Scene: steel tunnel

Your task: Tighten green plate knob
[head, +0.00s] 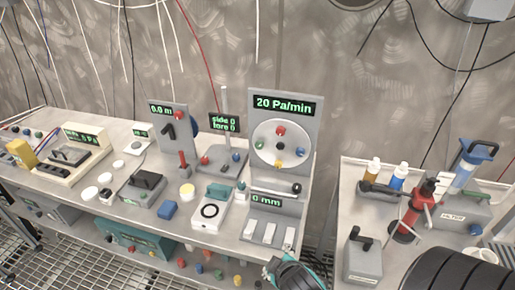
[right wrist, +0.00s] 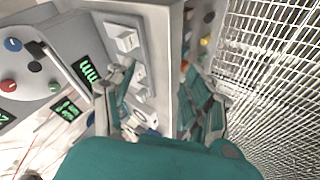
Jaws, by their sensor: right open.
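The round pale plate (head: 268,153) is on the upright grey panel under the "20 Pa/min" display. It carries a red knob (head: 281,131), a blue knob (head: 300,152), a yellow knob (head: 279,163) and a small green knob (head: 259,144) at its left. My right gripper (head: 279,261) is open and empty at the bench's front edge, below the plate and apart from it. My right gripper's fingers (right wrist: 162,108) are spread there. My left gripper is not in view.
The "0 mm" block (head: 269,222) with white switches stands in front of the plate, close to my right gripper. Instruments crowd the bench at left. A second table at right holds bottles, a red stand (head: 408,215) and a grey box (head: 363,258). Grating lies below.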

